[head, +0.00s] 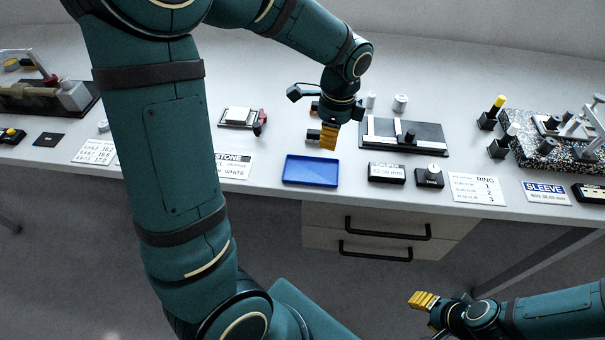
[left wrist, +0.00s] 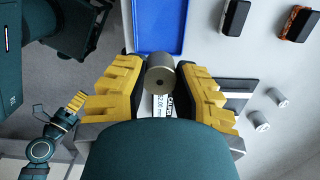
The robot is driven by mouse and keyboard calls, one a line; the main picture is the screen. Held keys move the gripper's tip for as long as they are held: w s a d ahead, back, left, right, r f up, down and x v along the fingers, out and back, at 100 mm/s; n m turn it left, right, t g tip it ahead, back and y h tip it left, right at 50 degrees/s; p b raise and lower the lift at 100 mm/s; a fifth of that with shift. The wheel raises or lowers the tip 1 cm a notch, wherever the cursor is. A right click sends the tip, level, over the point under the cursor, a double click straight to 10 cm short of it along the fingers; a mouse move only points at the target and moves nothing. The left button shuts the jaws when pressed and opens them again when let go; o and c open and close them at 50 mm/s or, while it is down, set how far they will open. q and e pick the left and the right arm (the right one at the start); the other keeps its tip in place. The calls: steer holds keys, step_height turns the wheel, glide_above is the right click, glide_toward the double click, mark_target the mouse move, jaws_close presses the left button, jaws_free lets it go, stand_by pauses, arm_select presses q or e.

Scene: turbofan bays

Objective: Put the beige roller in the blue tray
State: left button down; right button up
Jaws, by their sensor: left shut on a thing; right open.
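In the head view, my left gripper (head: 328,140) hangs over the bench just behind the blue tray (head: 311,171), and I cannot make out the roller there. The tray is empty in the head view; it also shows in the left wrist view (left wrist: 140,30), beyond the roller. My right gripper (head: 423,300) is open and empty, low in front of the bench.
A black-and-white fixture (head: 430,148) stands right of my left gripper. A black display block (head: 386,173) and a small black stand (head: 430,178) are right of the tray. A white card (head: 235,166) lies to its left. Drawers (head: 385,238) are below the bench edge.

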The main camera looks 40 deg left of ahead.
mark_target(325, 173)
arm_select(q)
step_height(325, 173, down, 10)
steer(key=b, duration=0.2)
steer(key=shift+b, duration=0.4)
steer(key=shift+f, duration=0.15)
steer(key=c, duration=0.9)
jaws_free()
steer(key=shift+o, duration=0.2)
steer(key=r+p, duration=0.1)
steer(key=r, duration=0.3)
steer(key=r+p, duration=0.1)
steer(key=r, duration=0.3)
steer(key=r+p, duration=0.1)
steer(key=r, duration=0.3)
steer(key=shift+w+d+r, duration=0.2)
steer(key=shift+d, duration=0.2)
steer(key=shift+s, duration=0.1)
